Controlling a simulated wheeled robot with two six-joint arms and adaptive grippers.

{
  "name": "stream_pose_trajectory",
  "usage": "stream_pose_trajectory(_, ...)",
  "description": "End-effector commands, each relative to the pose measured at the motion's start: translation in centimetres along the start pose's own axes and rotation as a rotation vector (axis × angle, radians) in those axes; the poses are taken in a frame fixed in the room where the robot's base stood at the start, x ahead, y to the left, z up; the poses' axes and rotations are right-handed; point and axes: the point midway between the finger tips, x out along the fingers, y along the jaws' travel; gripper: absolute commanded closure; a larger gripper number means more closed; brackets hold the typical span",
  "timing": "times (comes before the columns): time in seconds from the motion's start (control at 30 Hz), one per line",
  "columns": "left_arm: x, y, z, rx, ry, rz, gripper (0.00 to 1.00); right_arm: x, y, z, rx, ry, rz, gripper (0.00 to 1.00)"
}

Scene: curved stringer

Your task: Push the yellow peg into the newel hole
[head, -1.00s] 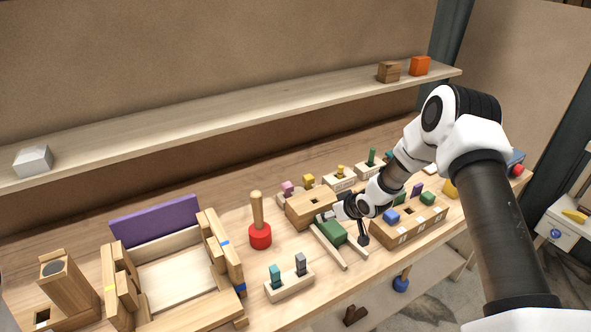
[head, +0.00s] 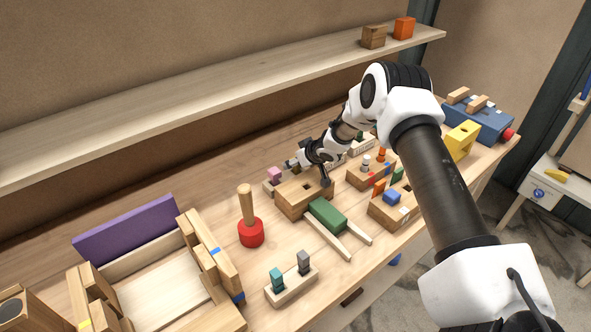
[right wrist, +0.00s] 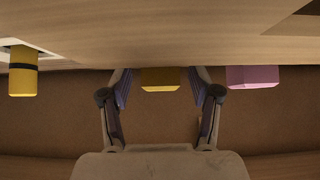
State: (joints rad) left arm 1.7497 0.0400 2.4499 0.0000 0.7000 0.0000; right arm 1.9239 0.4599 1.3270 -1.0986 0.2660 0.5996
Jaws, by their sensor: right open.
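In the right wrist view a yellow peg (right wrist: 160,79) shows between the spread fingers of my right gripper (right wrist: 161,92). It looks plain and square, and the fingers do not visibly grip it. In the head view my right gripper (head: 306,170) is low over the back of the bench, beside the pink peg (head: 274,174), and hides the yellow peg. A wooden block (head: 290,203) with a square hole in its top lies just in front of the gripper. I cannot tell whether this is the newel hole. My left gripper is out of view.
The pink peg also shows in the right wrist view (right wrist: 252,77), right of the fingers; a black-banded yellow peg (right wrist: 22,75) is at left. A green block (head: 327,214), a red-headed mallet (head: 250,232) and a two-peg holder (head: 292,287) stand nearer the front. A shelf (head: 200,100) runs behind.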

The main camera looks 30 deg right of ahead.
Motion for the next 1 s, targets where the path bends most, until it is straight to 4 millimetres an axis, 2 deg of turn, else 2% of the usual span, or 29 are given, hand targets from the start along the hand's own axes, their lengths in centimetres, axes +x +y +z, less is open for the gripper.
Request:
stream_pose_trajectory(0.2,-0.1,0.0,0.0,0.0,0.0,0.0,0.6,0.2,0.0,-0.1,0.001,0.001,0.0,0.38)
stream_pose_trajectory(0.23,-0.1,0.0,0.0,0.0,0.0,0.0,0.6,0.2,0.0,-0.1,0.001,0.001,0.0,0.41)
stream_pose_trajectory(0.37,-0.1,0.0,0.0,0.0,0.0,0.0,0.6,0.2,0.0,-0.1,0.001,0.001,0.0,0.87)
stream_pose_trajectory(0.4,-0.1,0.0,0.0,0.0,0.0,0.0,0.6,0.2,0.0,-0.1,0.001,0.0,0.0,0.92)
stream_pose_trajectory(0.77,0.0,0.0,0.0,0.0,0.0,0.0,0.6,0.0,0.0,-0.3,0.002,0.0,-0.001,0.92)
stream_pose_trajectory(0.87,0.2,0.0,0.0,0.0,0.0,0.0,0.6,-0.9,0.0,-1.3,0.002,0.002,0.0,0.92)
stream_pose_trajectory(1.0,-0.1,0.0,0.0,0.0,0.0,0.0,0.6,-3.5,0.0,-3.9,0.002,0.004,0.0,0.92)
